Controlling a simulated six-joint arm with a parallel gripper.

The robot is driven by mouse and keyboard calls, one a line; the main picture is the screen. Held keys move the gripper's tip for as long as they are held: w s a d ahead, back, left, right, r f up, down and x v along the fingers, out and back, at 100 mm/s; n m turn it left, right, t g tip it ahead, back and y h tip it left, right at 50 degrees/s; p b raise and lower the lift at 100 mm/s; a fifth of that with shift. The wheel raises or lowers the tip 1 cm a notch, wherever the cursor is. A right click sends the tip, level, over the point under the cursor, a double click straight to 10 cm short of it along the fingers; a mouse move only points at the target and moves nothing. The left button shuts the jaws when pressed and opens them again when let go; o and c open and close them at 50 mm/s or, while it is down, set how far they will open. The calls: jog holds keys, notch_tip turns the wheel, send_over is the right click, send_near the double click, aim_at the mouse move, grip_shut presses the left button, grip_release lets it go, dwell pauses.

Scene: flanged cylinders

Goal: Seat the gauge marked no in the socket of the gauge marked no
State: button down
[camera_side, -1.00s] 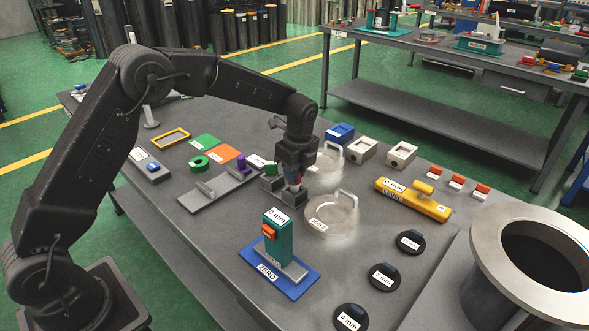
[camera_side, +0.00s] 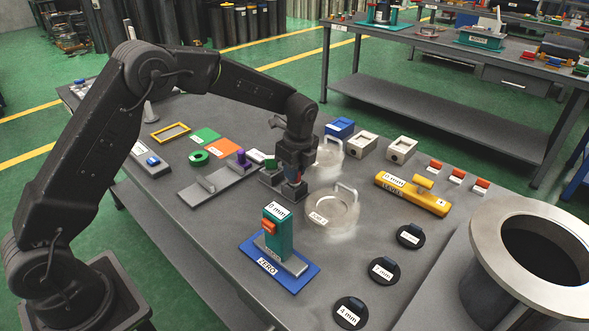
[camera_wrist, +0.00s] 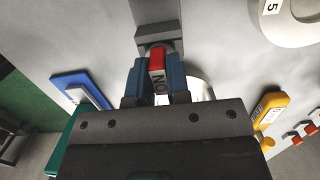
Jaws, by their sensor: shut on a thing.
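My gripper (camera_wrist: 157,70) is shut on a small gauge with a red end and a white label reading "NO" (camera_wrist: 158,80); blue fingers hold both sides of it. In the side view my gripper (camera_side: 291,180) is low over a grey block-like fixture (camera_side: 270,193) beside the ring. A grey block with a bar (camera_wrist: 154,34) lies just ahead of the red end in the wrist view. I cannot tell whether the gauge touches it, and no second "NO" marking is readable. The lower end of the gauge is hidden by my fingers.
A teal gauge marked "0 mm" (camera_side: 278,232) stands on a blue plate (camera_side: 297,281) in front. A clear ring with a handle (camera_side: 331,226) is to the right. Black discs (camera_side: 383,270) and a yellow level (camera_side: 420,198) are farther right.

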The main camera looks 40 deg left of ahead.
jog(key=c, duration=1)
grip_release()
jog(key=shift+d+r, duration=0.25)
jog(key=shift+r, duration=1.5)
jog(key=shift+d+r, duration=0.2)
jog(key=shift+r, duration=1.55)
